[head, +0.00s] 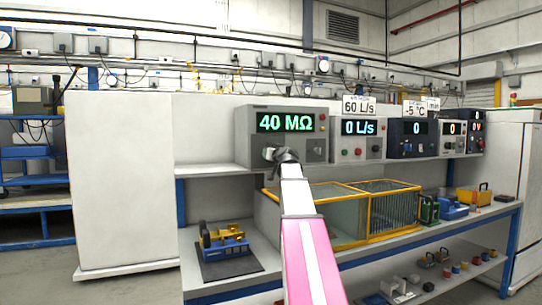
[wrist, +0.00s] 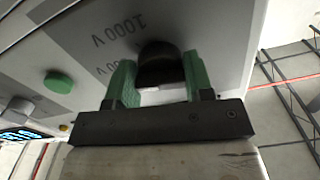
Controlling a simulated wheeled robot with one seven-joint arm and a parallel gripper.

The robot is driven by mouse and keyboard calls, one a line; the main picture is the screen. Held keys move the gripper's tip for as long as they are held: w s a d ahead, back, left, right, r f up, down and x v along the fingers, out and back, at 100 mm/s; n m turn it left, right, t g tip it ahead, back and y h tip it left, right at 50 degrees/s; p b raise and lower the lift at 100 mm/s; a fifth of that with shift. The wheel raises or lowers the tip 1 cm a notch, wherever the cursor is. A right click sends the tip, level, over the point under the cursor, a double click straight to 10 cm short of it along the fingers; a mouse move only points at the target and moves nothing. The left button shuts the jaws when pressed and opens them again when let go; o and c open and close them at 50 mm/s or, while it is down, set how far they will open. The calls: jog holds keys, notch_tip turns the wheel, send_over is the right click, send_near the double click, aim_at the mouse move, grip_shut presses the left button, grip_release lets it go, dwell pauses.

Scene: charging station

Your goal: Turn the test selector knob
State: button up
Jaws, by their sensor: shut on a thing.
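The test selector knob (wrist: 157,62) is black and round in the wrist view, on a grey panel with "1000 V" printed beside it. My gripper (wrist: 160,74) has its two green fingers on either side of the knob, shut on it. In the head view my gripper (head: 284,156) reaches the lower front of the grey tester (head: 244,140), whose display (head: 285,122) reads "40 MΩ". My gripper and wrist hide most of the knob there, so its pointer direction cannot be told.
A green button (wrist: 58,82) sits on the panel left of my gripper. More instruments with displays, one showing "0 L/s" (head: 360,127), stand to the right on the shelf. Below are a yellow-framed clear enclosure (head: 340,215) and a blue-yellow device (head: 225,243). A white cabinet (head: 122,180) stands at left.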

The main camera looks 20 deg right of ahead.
jog(key=shift+m, duration=0.4)
jog(key=m, duration=0.4)
jog(key=shift+r+m, duration=0.1)
jog(key=shift+m, duration=2.4)
jog(key=o, duration=0.9)
jog(key=shift+s, duration=0.1)
